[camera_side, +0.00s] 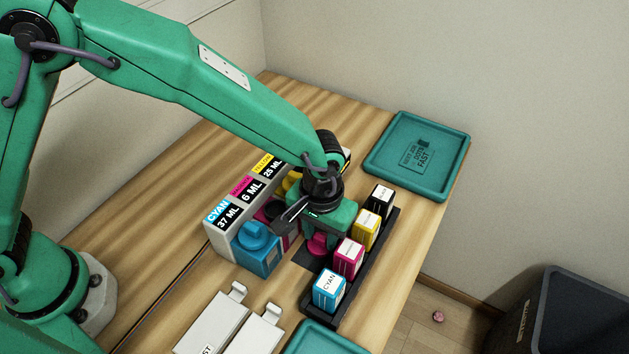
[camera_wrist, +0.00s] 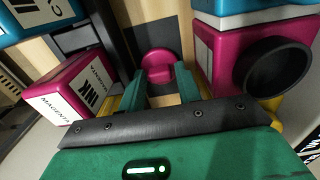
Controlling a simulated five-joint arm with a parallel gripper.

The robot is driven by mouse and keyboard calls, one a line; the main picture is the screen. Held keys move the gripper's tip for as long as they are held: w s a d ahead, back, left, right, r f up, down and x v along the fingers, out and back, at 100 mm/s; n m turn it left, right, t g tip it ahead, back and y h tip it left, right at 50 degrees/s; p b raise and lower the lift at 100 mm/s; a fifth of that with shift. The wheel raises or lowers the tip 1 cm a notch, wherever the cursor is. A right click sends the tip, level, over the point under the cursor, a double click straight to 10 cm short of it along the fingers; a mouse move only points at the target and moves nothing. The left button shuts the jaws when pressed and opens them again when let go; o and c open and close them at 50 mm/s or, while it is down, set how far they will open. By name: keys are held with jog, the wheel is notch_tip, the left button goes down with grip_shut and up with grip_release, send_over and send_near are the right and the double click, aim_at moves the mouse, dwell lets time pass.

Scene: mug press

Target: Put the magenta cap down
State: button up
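The magenta cap (camera_wrist: 158,66) is between the fingertips of my gripper (camera_wrist: 161,80) in the wrist view, its knob close against both green fingers. The side view shows the cap (camera_side: 317,244) under my gripper (camera_side: 322,232), low over or on a dark pad (camera_side: 305,259); I cannot tell whether it touches the pad. My gripper looks shut on the cap. The magenta tank (camera_wrist: 235,60) in the wrist view has a black round opening (camera_wrist: 273,67) with no cap on it. My wrist hides part of the tanks in the side view.
Close right of my gripper, a black rack (camera_side: 345,299) holds cyan (camera_side: 330,289), magenta (camera_side: 348,257), yellow (camera_side: 367,230) and black (camera_side: 380,201) bottles. The cyan tank (camera_side: 256,252) stands left. A teal tray (camera_side: 443,128) lies at the back right. Grey parts (camera_side: 222,322) lie in front.

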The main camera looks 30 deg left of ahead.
aim_at(319, 236)
jog(key=shift+r, duration=0.1)
notch_tip(319, 236, up, 12)
dwell(0.8)
jog(key=shift+r, duration=0.1)
dwell(0.3)
jog(key=s+a+r+t+h, duration=0.1)
jog(key=a+r, duration=0.4)
jog(key=a, duration=0.3)
jog(key=a+r+t, duration=0.1)
jog(key=a+r, duration=0.4)
jog(key=a, duration=0.4)
jog(key=s+a+t+y, duration=0.1)
jog(key=s+a+t, duration=0.2)
jog(key=s+a, duration=0.8)
jog(key=a+r, duration=0.1)
jog(key=a, duration=0.2)
jog(key=shift+a+t, duration=0.25)
jog(key=shift+t, duration=0.05)
